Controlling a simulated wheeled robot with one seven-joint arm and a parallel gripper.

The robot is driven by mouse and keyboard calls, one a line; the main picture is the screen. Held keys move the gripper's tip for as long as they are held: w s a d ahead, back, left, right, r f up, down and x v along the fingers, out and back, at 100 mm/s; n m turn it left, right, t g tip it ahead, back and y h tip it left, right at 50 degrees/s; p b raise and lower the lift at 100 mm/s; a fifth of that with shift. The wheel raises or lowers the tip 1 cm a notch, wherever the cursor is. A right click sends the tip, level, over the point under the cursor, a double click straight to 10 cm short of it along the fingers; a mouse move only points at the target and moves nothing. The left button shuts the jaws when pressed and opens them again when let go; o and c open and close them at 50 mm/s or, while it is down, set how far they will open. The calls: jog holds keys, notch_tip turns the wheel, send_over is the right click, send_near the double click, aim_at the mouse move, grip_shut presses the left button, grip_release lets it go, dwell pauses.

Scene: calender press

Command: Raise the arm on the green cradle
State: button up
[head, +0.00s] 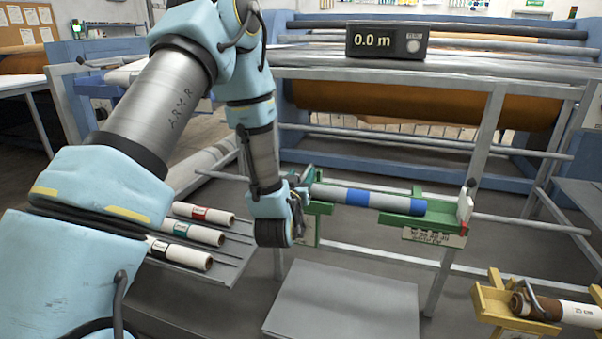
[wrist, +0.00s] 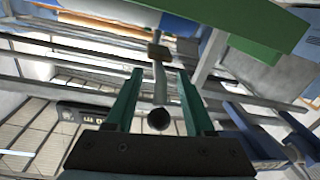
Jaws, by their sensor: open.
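The green cradle (head: 403,221) stands at the middle of the head view and bears a grey roll with blue bands (head: 345,196). A white upright piece (head: 465,206) stands at its right end. In the wrist view a green beam (wrist: 215,28) crosses the top right. My gripper (wrist: 160,74) is open, its two green fingers apart. Between them in the picture is a pale rod (wrist: 160,88) with a brown block at its far end and a dark round end nearer. I cannot tell whether this rod is the cradle's arm.
A yellow cradle (head: 494,301) at lower right holds a brown and white roll (head: 578,313) under a grey curved arm. A rack of white rolls (head: 188,255) is at left. A grey box (head: 345,300) stands in front. The blue press and its rails are behind.

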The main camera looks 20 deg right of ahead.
jog(key=shift+w, duration=0.1)
jog(key=shift+c, duration=0.4)
grip_shut()
dwell(1.0)
